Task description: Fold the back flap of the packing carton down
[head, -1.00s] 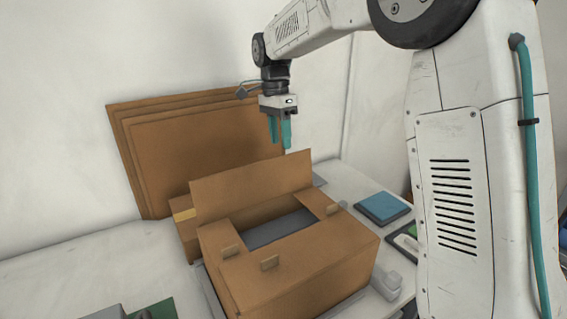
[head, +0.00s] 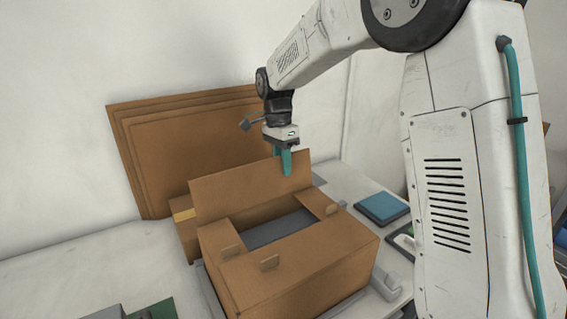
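The packing carton (head: 318,281) is a brown box on the worktable, with a grey interior (head: 278,228) showing through its top opening. Its back flap (head: 235,190) stands up, nearly upright. The front and side flaps lie folded inward. My gripper (head: 283,163), with teal fingers, points down at the right part of the back flap's top edge. One finger overlaps the flap's near face in the picture; the lower end of the other seems hidden behind the flap. Whether the fingers touch the flap or are closed on it is unclear.
Large flat cardboard sheets (head: 150,150) lean on the wall behind the carton. Small tan clips (head: 270,262) sit along the carton's top edges. A blue pad (head: 383,207) lies to the right. A green item (head: 158,310) is at the front left.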

